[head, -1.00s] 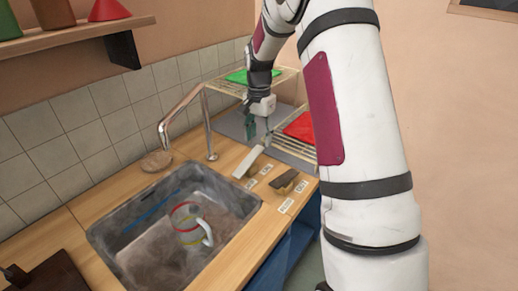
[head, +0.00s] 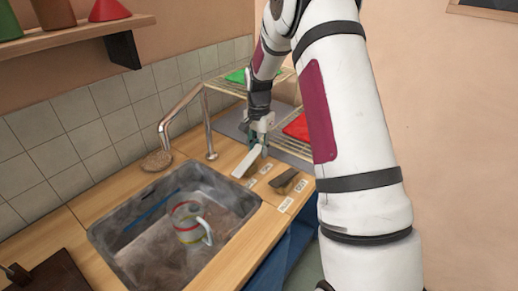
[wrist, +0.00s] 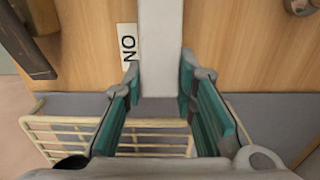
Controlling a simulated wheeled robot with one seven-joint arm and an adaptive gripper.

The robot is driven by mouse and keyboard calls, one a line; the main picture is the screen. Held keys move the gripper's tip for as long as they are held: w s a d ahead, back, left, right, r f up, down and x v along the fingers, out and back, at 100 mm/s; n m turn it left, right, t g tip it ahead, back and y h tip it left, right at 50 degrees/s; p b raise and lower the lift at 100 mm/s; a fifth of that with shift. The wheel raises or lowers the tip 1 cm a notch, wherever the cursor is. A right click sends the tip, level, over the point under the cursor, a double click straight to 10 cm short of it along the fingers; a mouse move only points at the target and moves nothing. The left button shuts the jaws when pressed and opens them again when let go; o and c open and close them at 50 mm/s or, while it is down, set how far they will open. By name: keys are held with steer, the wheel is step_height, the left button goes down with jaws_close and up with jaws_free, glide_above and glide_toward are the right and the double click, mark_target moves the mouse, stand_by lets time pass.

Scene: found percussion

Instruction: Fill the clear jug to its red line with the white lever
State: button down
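The clear jug (head: 190,224) stands in the grey sink (head: 112,262), with its handle to the right. It shows a red line near its top and a yellow line near its base. Its fill level is hard to tell. The white lever (head: 246,163) is on the wooden counter right of the sink. My gripper (head: 263,136) is at the lever's far end. In the wrist view my gripper (wrist: 160,78) has one finger on each side of the white lever (wrist: 161,45), with narrow gaps beside it. The fingers look open.
A dark lever (head: 284,180) sits right of the white one; small labels lie by both. A bent metal tap (head: 207,125) rises behind the sink. A wire rack (head: 299,138) with a red item (head: 298,127) is beyond my gripper.

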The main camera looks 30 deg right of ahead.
steer(key=shift+w+d+f+g+y+b, duration=0.15)
steer(key=shift+d+f+g+y+b, duration=0.15)
steer(key=shift+f+y+b, duration=0.5)
steer(key=shift+a+g+y+b, duration=0.1)
steer(key=shift+g+y+b, duration=0.2)
steer(key=shift+y+b, duration=0.45)
steer(key=c, duration=1.3)
jaws_free()
steer(key=v, duration=1.2)
